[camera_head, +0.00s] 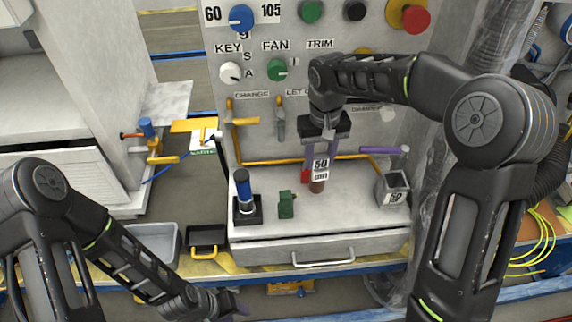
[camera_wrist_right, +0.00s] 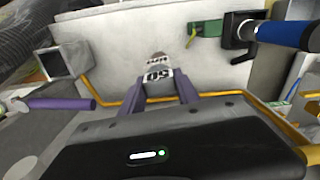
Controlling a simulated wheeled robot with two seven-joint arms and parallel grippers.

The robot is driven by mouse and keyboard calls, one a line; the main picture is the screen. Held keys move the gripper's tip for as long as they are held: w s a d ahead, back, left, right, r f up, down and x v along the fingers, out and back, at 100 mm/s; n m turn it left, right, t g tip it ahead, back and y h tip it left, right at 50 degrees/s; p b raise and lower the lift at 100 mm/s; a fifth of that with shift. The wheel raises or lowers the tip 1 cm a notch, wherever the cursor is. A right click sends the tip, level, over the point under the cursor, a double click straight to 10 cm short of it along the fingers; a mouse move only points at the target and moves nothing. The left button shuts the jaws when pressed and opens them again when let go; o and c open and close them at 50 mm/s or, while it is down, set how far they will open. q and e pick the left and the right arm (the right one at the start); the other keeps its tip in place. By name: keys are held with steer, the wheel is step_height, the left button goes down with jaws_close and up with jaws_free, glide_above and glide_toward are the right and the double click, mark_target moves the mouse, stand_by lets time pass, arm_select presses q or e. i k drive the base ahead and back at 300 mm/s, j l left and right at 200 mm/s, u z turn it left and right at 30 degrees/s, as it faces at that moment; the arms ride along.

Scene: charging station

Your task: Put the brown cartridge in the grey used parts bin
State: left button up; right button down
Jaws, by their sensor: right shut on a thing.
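The brown cartridge (camera_head: 317,187) is held upright in my right gripper (camera_head: 322,152), above the grey cabinet top. A white label marked 50 covers its upper part. The right wrist view shows the cartridge (camera_wrist_right: 158,58) between my purple fingers (camera_wrist_right: 160,100), its far end sticking out beyond them. Whether its lower end touches the cabinet top is unclear. A grey open tray (camera_head: 174,250) lies low at the left, and a small grey open box (camera_head: 393,190) stands at the cabinet's right; I read no bin label. My left gripper (camera_head: 238,310) is low at the bottom edge, its jaws unclear.
A blue-handled part in a black holder (camera_head: 247,214) and a green block (camera_head: 286,204) stand on the cabinet top. A red piece (camera_head: 306,175) is beside the cartridge. A yellow pipe (camera_head: 270,162) runs behind. A black bin (camera_head: 207,237) sits left of the drawer.

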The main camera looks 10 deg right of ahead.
mark_target(154, 252)
steer(key=k, duration=0.65)
steer(key=u, duration=1.9)
steer(key=i+l, duration=0.2)
steer(key=i, duration=0.25)
steer(key=i+l, duration=0.25)
steer(key=i, duration=0.2)
